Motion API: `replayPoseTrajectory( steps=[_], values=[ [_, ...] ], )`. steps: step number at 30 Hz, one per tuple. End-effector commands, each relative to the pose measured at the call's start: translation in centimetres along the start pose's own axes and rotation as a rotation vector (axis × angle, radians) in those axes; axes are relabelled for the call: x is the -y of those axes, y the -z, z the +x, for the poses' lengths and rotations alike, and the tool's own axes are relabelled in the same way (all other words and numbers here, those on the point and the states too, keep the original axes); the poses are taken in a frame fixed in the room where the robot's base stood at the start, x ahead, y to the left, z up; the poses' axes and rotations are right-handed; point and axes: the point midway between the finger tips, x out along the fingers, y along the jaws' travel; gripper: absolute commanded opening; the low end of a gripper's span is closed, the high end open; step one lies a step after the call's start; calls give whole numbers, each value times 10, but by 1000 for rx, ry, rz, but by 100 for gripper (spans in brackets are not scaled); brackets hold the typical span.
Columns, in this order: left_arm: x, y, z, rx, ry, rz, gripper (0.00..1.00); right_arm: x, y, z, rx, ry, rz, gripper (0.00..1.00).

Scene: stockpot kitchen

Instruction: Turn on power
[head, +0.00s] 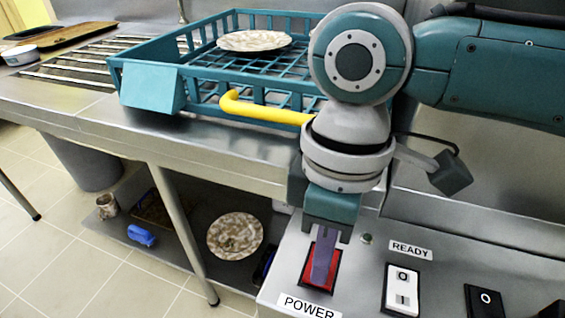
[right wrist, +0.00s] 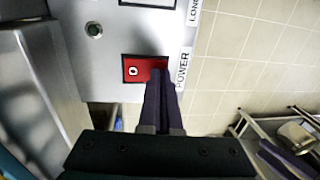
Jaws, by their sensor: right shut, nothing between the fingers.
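The red power switch (head: 308,276) sits in a black frame on the steel control panel, above the POWER label (head: 308,306). My right gripper (head: 318,278) is shut and empty, with its fingertips at the switch and covering part of it. In the right wrist view the shut fingers (right wrist: 160,80) reach the edge of the red switch (right wrist: 137,71), whose "0" mark shows beside them. I cannot tell whether the tips touch or press it. My left gripper is not in view.
A white switch (head: 402,287) under the READY label (head: 411,250) and a black switch (head: 484,300) are to the right. A teal dish rack (head: 150,88) with a plate (head: 254,41) and a yellow handle (head: 265,110) stands on the counter behind. Another plate (head: 235,236) lies on the shelf below.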

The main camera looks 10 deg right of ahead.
Motion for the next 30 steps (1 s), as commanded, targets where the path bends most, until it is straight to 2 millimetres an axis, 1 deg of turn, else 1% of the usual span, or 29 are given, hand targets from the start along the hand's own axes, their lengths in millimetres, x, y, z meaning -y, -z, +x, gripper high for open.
replayPoseTrajectory(
  steps=[2, 4, 9, 21, 30],
  values=[
    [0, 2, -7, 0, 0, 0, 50, 2, 0, 0, 2, 3, 2, 0],
    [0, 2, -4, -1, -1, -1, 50, 1, 0, 3, -1, 0, 0, 0],
    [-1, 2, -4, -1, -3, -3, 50, 0, 0, 3, -1, 0, 1, 0],
    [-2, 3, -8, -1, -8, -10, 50, -12, 0, -4, 0, 0, 2, 0],
    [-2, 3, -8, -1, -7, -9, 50, -13, 0, -5, 0, 1, 1, 0]
  ],
)
